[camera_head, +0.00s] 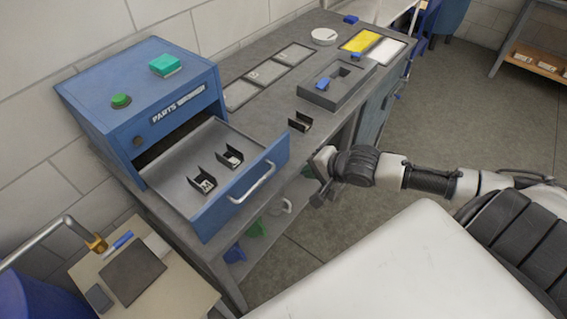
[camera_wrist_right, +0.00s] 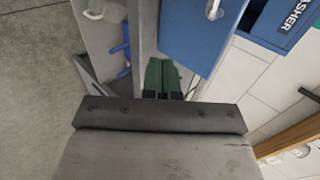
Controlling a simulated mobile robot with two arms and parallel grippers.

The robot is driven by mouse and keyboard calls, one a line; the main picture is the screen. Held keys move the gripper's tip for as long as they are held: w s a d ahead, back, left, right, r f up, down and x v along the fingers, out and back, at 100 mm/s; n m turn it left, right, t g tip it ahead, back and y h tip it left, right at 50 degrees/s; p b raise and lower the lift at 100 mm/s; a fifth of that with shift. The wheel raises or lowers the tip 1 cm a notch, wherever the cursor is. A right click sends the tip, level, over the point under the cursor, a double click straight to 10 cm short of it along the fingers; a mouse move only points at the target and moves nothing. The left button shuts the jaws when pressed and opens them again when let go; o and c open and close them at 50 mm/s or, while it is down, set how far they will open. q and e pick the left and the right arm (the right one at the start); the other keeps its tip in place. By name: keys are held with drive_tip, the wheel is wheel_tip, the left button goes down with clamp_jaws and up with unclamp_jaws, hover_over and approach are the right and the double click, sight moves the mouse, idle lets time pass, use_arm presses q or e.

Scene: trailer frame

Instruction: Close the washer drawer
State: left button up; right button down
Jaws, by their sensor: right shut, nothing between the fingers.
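The blue parts washer (camera_head: 150,90) stands on the workbench at the left, with PARTS lettering on its front. Its drawer (camera_head: 209,137) is pulled far out, showing a grey interior with two small black holders (camera_head: 230,157) in it. The blue drawer front (camera_head: 250,185) has a silver handle (camera_head: 252,183). In the right wrist view the blue drawer front (camera_wrist_right: 200,38) and part of its handle (camera_wrist_right: 214,9) show. My right gripper (camera_head: 322,190) is shut and empty, to the right of the drawer front and apart from it. My left gripper is not in view.
A black holder (camera_head: 300,122) sits on the bench edge right of the drawer. A grey fixture (camera_head: 337,87) with a blue part lies behind it. A small table (camera_head: 180,285) stands at the lower left.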

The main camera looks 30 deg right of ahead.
sight(276, 164)
drive_tip(key=w+a+f, duration=0.1)
drive_tip(key=w, duration=0.1)
drive_tip(key=w+f+p, duration=0.1)
drive_tip(key=w, duration=0.1)
drive_tip(key=w+a+f, duration=0.1)
drive_tip(key=w+f, duration=0.1)
drive_tip(key=w, duration=0.1)
drive_tip(key=shift+a+f, duration=0.1)
drive_tip(key=shift+a, duration=0.25)
drive_tip(key=shift+w+a+f, duration=0.1)
drive_tip(key=shift+w+a, duration=0.1)
drive_tip(key=shift+w, duration=0.4)
drive_tip(key=shift+w, duration=0.1)
